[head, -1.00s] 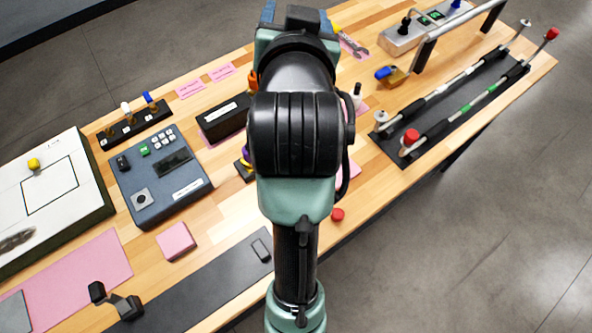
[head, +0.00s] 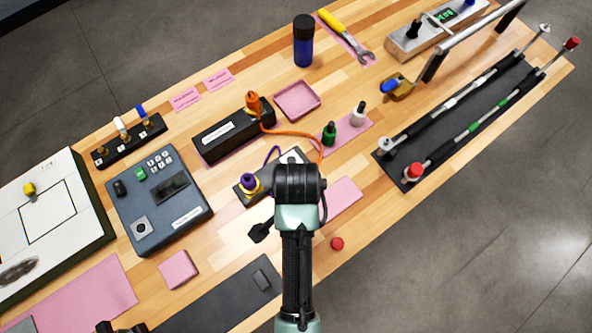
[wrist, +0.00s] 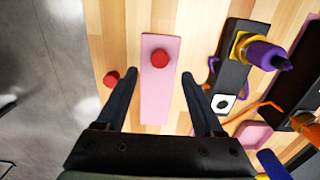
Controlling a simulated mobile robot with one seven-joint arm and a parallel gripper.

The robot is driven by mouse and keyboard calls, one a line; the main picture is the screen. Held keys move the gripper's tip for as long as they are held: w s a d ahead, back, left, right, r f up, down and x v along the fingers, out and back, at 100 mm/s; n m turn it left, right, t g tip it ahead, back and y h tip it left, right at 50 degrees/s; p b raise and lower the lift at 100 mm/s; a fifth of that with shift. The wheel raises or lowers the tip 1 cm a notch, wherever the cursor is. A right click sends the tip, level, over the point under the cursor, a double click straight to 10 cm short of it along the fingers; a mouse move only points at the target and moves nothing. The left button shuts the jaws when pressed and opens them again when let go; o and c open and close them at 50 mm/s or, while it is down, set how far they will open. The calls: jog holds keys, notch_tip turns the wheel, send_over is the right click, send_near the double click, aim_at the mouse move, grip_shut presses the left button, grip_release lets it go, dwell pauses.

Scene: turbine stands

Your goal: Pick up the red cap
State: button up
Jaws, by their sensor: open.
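One red cap (wrist: 159,58) sits on a pink strip (wrist: 158,105), ahead of and between the fingertips in the wrist view. A second red cap (wrist: 111,79) lies on bare wood just outside the left finger; it also shows in the head view (head: 337,243), near the table's front edge. My gripper (wrist: 160,75) is open and empty, its dark fingers on either side of the strip. I cannot tell its height above the table. In the head view my arm hides the cap on the strip and most of the gripper; the strip's right end (head: 345,193) shows.
A purple-knobbed block (head: 249,184) with cables stands left of my wrist. Green (head: 329,133) and white (head: 359,113) bottles stand behind it. A rod rack (head: 460,120) with red-ended rods is at the right. The table's front edge lies just beyond the loose cap.

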jog(key=shift+w+f, duration=0.15)
jog(key=shift+f, duration=0.4)
jog(key=shift+s+f, duration=0.2)
jog(key=shift+f, duration=0.2)
jog(key=shift+f+p, duration=0.75)
jog(key=shift+f, duration=1.6)
grip_shut()
